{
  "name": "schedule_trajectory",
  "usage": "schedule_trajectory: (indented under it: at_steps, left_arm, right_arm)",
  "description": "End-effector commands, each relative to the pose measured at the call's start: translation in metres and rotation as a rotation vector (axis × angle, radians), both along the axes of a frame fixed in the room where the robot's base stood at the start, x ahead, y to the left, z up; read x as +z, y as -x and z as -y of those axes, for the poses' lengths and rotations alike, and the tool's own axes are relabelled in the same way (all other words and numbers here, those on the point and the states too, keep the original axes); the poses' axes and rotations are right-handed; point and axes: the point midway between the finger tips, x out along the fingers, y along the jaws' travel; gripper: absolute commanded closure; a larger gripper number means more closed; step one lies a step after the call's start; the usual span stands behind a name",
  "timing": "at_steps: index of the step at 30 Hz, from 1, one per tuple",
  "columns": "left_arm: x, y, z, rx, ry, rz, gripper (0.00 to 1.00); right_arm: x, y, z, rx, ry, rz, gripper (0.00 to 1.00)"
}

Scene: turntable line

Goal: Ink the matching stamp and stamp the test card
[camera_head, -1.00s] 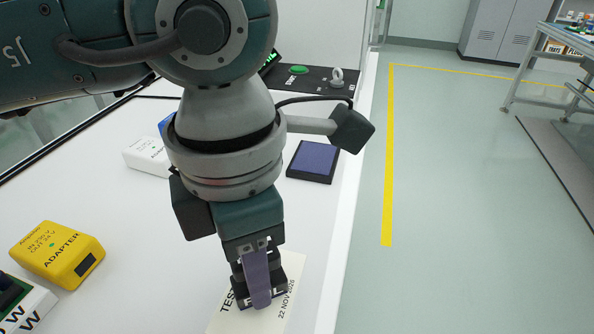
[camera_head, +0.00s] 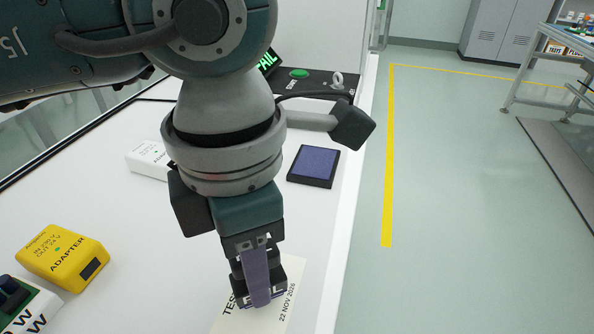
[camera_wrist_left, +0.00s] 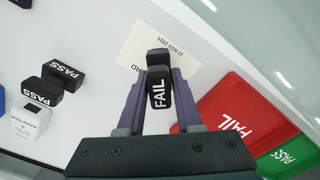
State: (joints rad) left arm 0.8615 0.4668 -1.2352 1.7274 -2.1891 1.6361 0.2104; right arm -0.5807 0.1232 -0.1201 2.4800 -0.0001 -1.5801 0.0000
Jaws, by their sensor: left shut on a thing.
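My left gripper (camera_head: 258,280) is shut on a black stamp marked FAIL (camera_wrist_left: 159,92), gripped between its purple fingers. The stamp is over the cream test card (camera_head: 287,312), which also shows in the wrist view (camera_wrist_left: 185,62) with its date. I cannot tell whether stamp and card touch, and the stamp and gripper hide part of the card. A dark blue ink pad (camera_head: 314,165) lies behind the gripper. A black stamp marked PASS (camera_wrist_left: 62,73) stands left in the wrist view. Green letters, apparently FAIL, show on a partly hidden display (camera_head: 268,62). My right gripper is out of view.
A yellow adapter (camera_head: 62,257) and a white adapter (camera_head: 148,158) stand on the white table. A red FAIL tray (camera_wrist_left: 232,112) and a green PASS tray (camera_wrist_left: 283,152) are at the wrist view's right. A green button (camera_head: 299,73) is at the back.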

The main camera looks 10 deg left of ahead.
Motion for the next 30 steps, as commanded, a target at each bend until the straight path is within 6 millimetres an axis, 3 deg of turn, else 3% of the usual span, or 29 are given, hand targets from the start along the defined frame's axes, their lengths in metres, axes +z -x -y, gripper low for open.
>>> schedule_trajectory:
  at_steps: [16,30]
  left_arm:
    - [0.053,-0.001,0.0,0.0,0.001,0.002,1.0]
    - [0.056,0.0,0.0,0.0,0.002,0.001,1.0]
  right_arm:
    - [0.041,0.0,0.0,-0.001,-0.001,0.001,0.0]
    - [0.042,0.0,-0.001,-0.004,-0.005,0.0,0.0]
